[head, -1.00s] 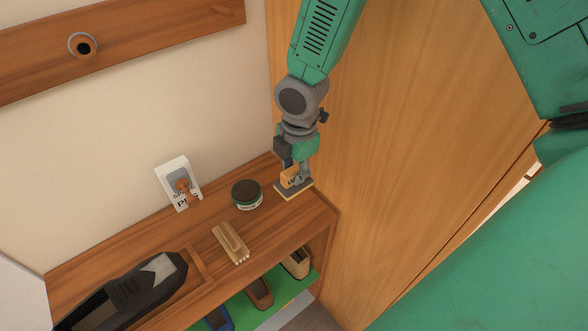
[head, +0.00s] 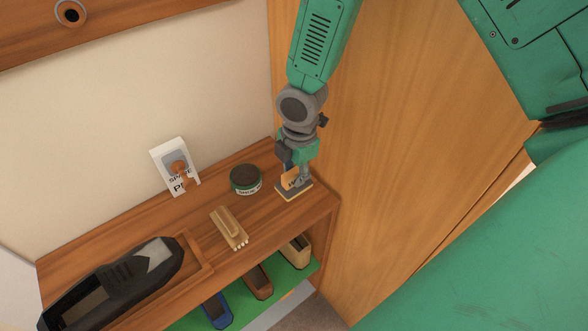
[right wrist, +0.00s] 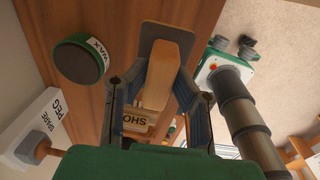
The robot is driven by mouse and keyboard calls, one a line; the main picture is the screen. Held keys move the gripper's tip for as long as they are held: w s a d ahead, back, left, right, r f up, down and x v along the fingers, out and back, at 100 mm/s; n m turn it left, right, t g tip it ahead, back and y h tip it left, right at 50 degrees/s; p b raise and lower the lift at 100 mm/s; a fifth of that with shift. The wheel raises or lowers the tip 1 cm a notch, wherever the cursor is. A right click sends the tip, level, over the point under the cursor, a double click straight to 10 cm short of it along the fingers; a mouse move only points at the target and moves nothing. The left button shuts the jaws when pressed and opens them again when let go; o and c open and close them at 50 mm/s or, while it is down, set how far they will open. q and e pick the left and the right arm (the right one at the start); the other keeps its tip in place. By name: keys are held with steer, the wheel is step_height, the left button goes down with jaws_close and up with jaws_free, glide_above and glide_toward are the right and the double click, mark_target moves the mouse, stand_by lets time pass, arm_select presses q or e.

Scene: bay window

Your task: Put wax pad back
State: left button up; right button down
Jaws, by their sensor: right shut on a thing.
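The wax pad (head: 294,190) has a pale wooden handle with dark lettering and a flat base, dark on top with a yellowish edge. My right gripper (head: 300,178) is shut on its handle at the right end of the wooden shelf top (head: 318,197). The right wrist view shows the handle (right wrist: 167,75) between the two fingers (right wrist: 160,108) and the dark base beyond it. I cannot tell whether the base touches the shelf. A round tin with a dark lid (head: 246,179), marked WAX in the right wrist view (right wrist: 80,60), stands just left of the pad.
A dark shoe (head: 115,285) sits in a tray at the left. A white spare-peg box (head: 173,167) leans by the wall. A wooden panel (head: 400,130) rises close on the right. Shoes stand on the green lower shelf.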

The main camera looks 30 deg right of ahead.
step_height(320, 180, down, 2)
steer(key=shift+a+f+b, duration=0.1)
steer(key=shift+b, duration=0.4)
steer(key=shift+f+b, duration=1.1)
steer(key=shift+f, duration=0.95)
steer(key=shift+f, duration=0.15)
steer(key=c, duration=1.3)
jaws_free()
steer(key=r, duration=0.7)
steer(key=shift+s+d+r, duration=0.15)
steer(key=shift+d+r, duration=0.05)
